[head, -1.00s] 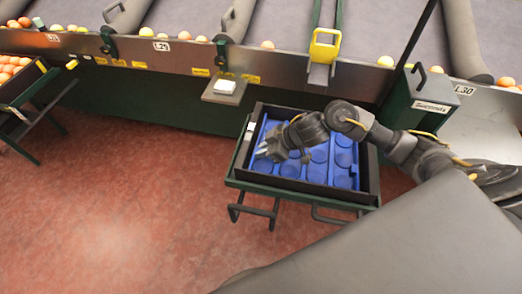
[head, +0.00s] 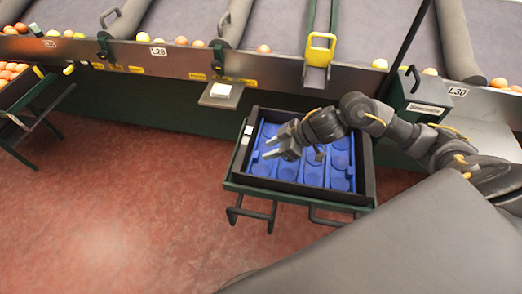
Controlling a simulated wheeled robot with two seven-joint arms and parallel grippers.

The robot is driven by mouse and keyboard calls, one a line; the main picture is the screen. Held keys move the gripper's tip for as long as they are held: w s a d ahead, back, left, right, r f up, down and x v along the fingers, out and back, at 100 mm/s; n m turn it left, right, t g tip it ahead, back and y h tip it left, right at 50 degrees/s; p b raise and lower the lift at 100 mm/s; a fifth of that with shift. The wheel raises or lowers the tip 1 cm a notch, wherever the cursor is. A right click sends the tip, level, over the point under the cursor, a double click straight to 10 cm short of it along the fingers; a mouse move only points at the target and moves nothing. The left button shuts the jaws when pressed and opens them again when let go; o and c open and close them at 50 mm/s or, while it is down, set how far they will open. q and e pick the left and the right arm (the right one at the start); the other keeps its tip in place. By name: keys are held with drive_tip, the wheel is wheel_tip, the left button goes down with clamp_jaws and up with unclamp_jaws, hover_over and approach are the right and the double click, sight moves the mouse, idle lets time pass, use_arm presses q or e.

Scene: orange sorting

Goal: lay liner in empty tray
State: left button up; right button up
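A blue liner with round cups (head: 313,172) lies inside a black-walled tray (head: 367,165) on a green stand in the middle of the head view. My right gripper (head: 270,148) is over the left part of the liner, its fingers spread and pointing left with nothing seen between them. My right wrist and forearm cross the tray's back right side and hide part of the liner. Whether the fingertips touch the liner is unclear. My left gripper is out of view.
A small shelf with a white pad (head: 221,90) juts out behind the tray. A green box (head: 420,98) stands at the back right. Sloped lanes with oranges run along the back. A crate of oranges (head: 14,82) is at far left. The red floor at left is clear.

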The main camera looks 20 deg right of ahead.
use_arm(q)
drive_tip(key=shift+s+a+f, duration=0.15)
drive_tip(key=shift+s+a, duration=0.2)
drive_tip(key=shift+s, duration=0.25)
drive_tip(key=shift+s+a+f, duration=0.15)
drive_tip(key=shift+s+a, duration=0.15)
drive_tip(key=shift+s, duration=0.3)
use_arm(e)
drive_tip(key=v, duration=0.6)
use_arm(q)
drive_tip(key=shift+p, duration=0.3)
use_arm(e)
drive_tip(key=shift+r, duration=0.1)
